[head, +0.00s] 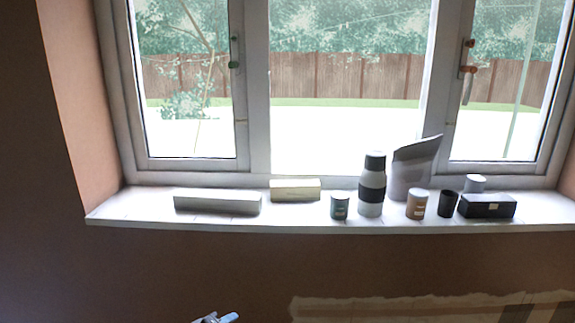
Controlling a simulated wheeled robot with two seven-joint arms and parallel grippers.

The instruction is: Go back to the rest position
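Only the tip of a gripper shows, at the bottom edge left of centre; it appears to be my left gripper (216,318). It is pale and cut off by the frame, so whether it is open or shut cannot be told. It is below the window sill, apart from everything on it. I see nothing held in it. My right gripper is not in view.
The window sill (140,212) carries a long grey box (217,203), cream box (295,190), dark can (340,207), bottle (371,185), grey pouch (414,168), brown can (416,204), black cup (447,204), pale can (475,184) and black box (487,206).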

